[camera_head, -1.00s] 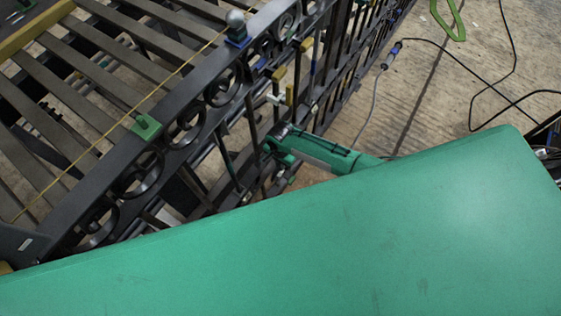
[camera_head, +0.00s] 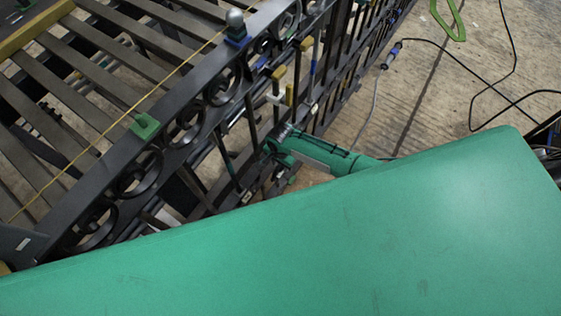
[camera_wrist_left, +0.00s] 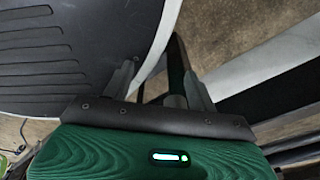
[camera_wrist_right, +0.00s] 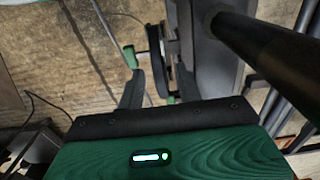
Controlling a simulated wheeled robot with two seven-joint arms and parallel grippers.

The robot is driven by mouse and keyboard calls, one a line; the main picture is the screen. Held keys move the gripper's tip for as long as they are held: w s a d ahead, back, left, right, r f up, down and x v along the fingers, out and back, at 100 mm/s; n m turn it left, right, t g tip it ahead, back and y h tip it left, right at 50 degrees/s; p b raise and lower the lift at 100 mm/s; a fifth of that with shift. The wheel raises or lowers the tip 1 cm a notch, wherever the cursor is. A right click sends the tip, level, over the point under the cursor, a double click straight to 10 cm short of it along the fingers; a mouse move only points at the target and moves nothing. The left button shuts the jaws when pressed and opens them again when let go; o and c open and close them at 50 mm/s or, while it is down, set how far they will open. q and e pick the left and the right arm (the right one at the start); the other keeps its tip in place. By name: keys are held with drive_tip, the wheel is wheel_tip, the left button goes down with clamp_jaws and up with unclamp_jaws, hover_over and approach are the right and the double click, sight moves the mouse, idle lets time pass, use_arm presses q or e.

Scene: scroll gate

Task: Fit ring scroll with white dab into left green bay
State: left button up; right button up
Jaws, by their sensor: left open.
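The dark metal gate (camera_head: 205,98) runs diagonally through the head view, with several ring scrolls (camera_head: 222,85) along its rail. A green block (camera_head: 145,126) sits on the rail at left; I cannot tell whether it marks the left green bay. I cannot make out which ring carries a white dab. My right gripper (camera_head: 277,150) is low beside the gate bars. My left gripper (camera_wrist_left: 160,88) is open beside a dark curved panel.
A blue block (camera_head: 237,41) with a grey knob sits farther up the rail. Yellow blocks (camera_head: 278,73) and a white piece (camera_head: 274,99) are among the bars. A large green surface fills the bottom of the head view.

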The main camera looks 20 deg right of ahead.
drive_tip(key=shift+r, duration=0.3)
use_arm(q)
drive_tip(key=s+p, duration=0.1)
drive_tip(key=s, duration=0.1)
drive_tip(key=shift+s+a, duration=0.15)
drive_tip(key=shift+s, duration=0.15)
use_arm(e)
wheel_tip(320, 180, up, 13)
use_arm(q)
drive_tip(key=shift+w+r, duration=0.15)
drive_tip(key=shift+w, duration=0.25)
use_arm(e)
drive_tip(key=shift+r, duration=0.1)
